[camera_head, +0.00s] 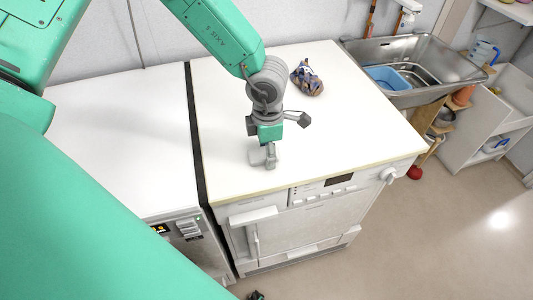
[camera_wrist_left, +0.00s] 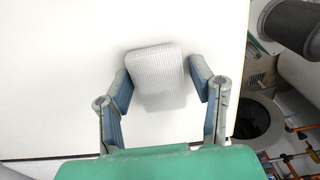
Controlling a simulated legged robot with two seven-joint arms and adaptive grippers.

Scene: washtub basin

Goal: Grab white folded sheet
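The white folded sheet (camera_wrist_left: 158,76), a small pale block with a fine grid weave, shows in the left wrist view. It lies between the two fingers of my left gripper (camera_wrist_left: 161,82). The left finger is close against its left side, and a narrow gap shows at the right finger. The fingers stand apart. In the head view my left gripper (camera_head: 264,156) points down just above the white top, near its front edge. There the sheet cannot be told apart from the gripper. My right gripper is not in view.
The white washer top (camera_head: 330,135) is mostly clear. A blue and brown bundle (camera_head: 307,78) lies at its back. A metal sink (camera_head: 440,58) with a blue basin (camera_head: 386,78) is on the right. A dark gap (camera_head: 194,130) separates the left white top (camera_head: 115,135).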

